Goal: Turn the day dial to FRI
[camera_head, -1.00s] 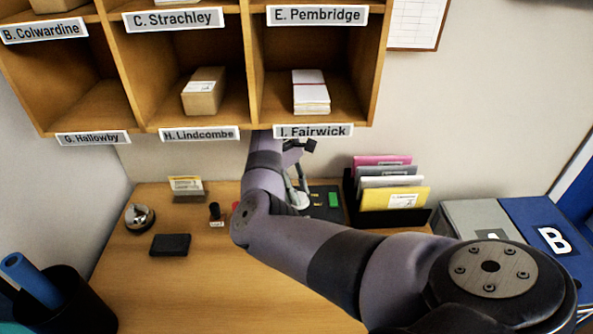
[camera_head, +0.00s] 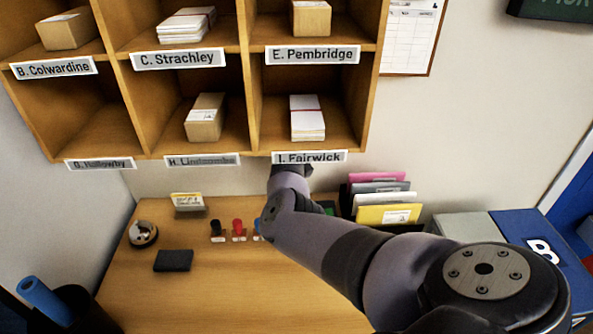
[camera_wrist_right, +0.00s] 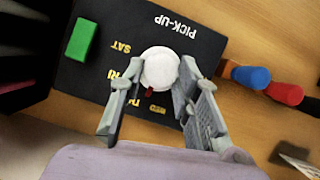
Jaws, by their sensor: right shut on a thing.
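The day dial is a white round knob (camera_wrist_right: 160,66) on a black panel (camera_wrist_right: 205,47) marked PICK-UP in the right wrist view. Yellow day labels ring its lower left side: SAT, a partly covered FRI, another mostly hidden, and WED. A red pointer (camera_wrist_right: 150,92) on the knob points down and slightly left, close to WED. My right gripper (camera_wrist_right: 157,74) is shut on the knob, one finger on each side. In the head view my right arm hides the knob and fingers. My left gripper is not in view.
A green block (camera_wrist_right: 82,40) sits on the panel. Blue (camera_wrist_right: 251,76) and red (camera_wrist_right: 285,92) stamps stand beside it. A file rack (camera_head: 388,213) stands right of the arm, pigeonholes (camera_head: 255,100) above. The front desk (camera_head: 230,295) is clear.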

